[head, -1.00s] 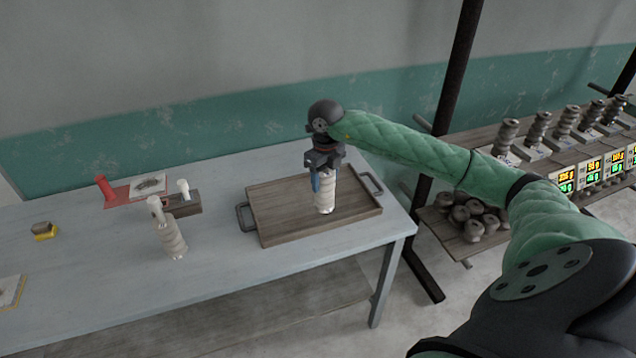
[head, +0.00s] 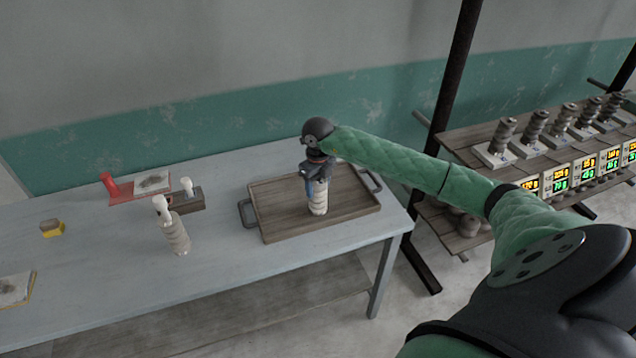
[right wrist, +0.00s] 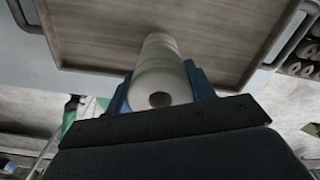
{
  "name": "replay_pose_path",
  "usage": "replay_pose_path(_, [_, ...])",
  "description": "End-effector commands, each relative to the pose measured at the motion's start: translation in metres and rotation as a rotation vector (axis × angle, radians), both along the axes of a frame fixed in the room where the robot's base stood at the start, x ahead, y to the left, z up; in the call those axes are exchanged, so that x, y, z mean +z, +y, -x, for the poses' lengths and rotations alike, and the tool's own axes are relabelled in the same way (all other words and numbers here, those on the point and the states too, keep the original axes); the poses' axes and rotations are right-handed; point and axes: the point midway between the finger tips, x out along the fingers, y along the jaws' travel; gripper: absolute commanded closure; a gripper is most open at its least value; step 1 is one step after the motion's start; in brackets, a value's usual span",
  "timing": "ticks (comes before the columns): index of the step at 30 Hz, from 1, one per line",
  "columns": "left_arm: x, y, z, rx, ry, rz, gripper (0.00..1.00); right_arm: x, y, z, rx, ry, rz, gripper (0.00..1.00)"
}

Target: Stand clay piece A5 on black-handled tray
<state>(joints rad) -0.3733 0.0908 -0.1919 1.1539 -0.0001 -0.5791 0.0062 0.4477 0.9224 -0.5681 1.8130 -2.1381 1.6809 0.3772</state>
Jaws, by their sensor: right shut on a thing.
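A pale ribbed clay piece (head: 318,203) stands upright over the wooden black-handled tray (head: 355,205), near its middle; whether its base touches the tray I cannot tell. My right gripper (head: 317,187) is shut around its upper part from above. In the right wrist view the clay piece (right wrist: 160,75) sits between the blue fingers, its holed end towards the camera, with the tray (right wrist: 90,30) beyond. No label A5 is readable on it. My left gripper is not in view.
A rack with clay pieces and displays (head: 560,175) stands at right.

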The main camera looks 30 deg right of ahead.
Motion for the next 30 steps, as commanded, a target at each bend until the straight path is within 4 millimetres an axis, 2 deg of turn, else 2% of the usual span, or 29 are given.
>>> replay_pose_path(13, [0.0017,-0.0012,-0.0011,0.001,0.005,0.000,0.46,-0.0022,-0.0002,-0.0003,0.000,-0.001,0.000,0.88])
replay_pose_path(14, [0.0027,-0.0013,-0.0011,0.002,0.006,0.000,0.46,-0.0026,-0.0001,0.0001,0.000,0.000,0.000,0.42])
replay_pose_path(17, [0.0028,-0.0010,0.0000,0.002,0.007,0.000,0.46,-0.0024,-0.0001,0.0001,0.000,0.000,0.000,0.24])
replay_pose_path(30, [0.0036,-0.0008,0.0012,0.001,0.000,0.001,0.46,0.0002,-0.0001,0.0001,0.000,0.000,0.000,0.24])
